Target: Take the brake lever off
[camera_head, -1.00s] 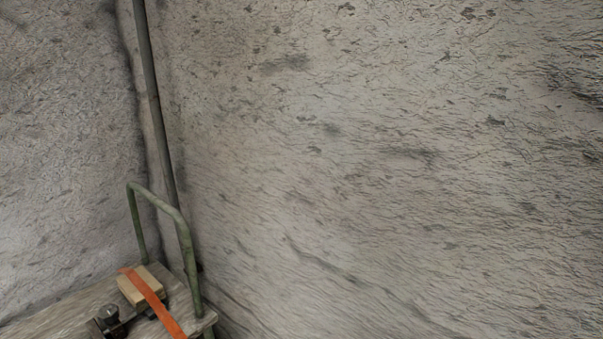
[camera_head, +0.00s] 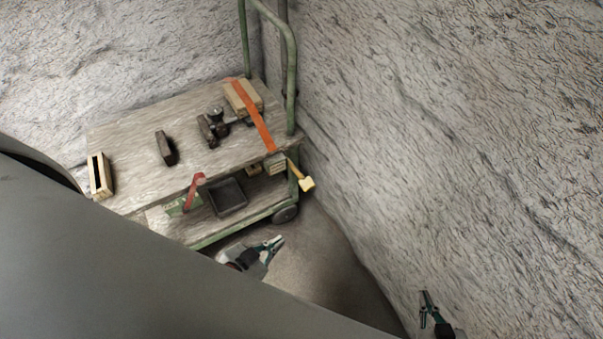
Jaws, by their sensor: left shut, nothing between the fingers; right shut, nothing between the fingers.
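A red lever (camera_head: 195,190), which looks like the brake lever, stands at the front edge of the green cart (camera_head: 205,238), beside a green plate. Its lower end is at the lower deck; how it is fastened is too small to tell. My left gripper (camera_head: 274,244) is shut and empty, in front of the cart, to the right of and below the lever in the picture, apart from it. My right gripper (camera_head: 425,305) is shut and empty at the lower right, against the view of the rock wall, far from the cart.
The cart's wooden top (camera_head: 130,135) carries a slotted wooden block (camera_head: 100,176), a dark block (camera_head: 166,148), a dark metal device (camera_head: 212,127) and a wooden block (camera_head: 236,102) under an orange strap (camera_head: 262,130). A dark tray (camera_head: 227,196) lies below. A yellow-headed tool (camera_head: 306,184) sticks out right. Rock walls enclose the cart.

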